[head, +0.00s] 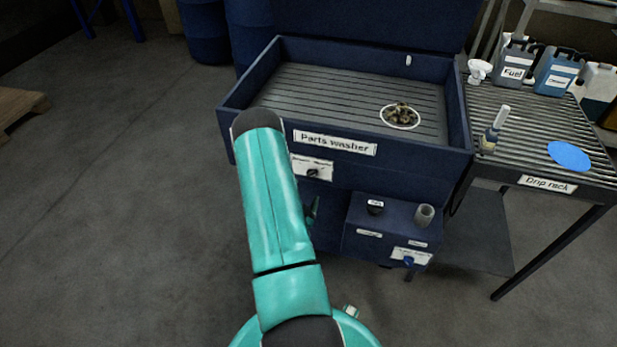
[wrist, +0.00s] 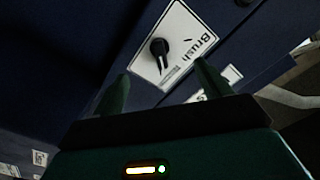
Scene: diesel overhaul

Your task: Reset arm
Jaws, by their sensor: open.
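My gripper (wrist: 158,95) shows in the wrist view with its two green fingers spread apart and nothing between them. It faces the dark blue front of the parts washer (head: 460,135), near a white plate with a black knob (wrist: 159,47) labelled "Brush". I cannot tell whether the fingers touch the panel. In the head view my teal arm reaches forward over the floor to the washer's front. My gripper is mostly hidden there behind the arm.
A small cluster of parts (head: 402,113) lies inside a white ring in the washer basin. A drip rack (head: 545,130) at right holds bottles, jugs (head: 512,62) and a blue disc (head: 569,156). A control box (head: 385,228) sits low in front.

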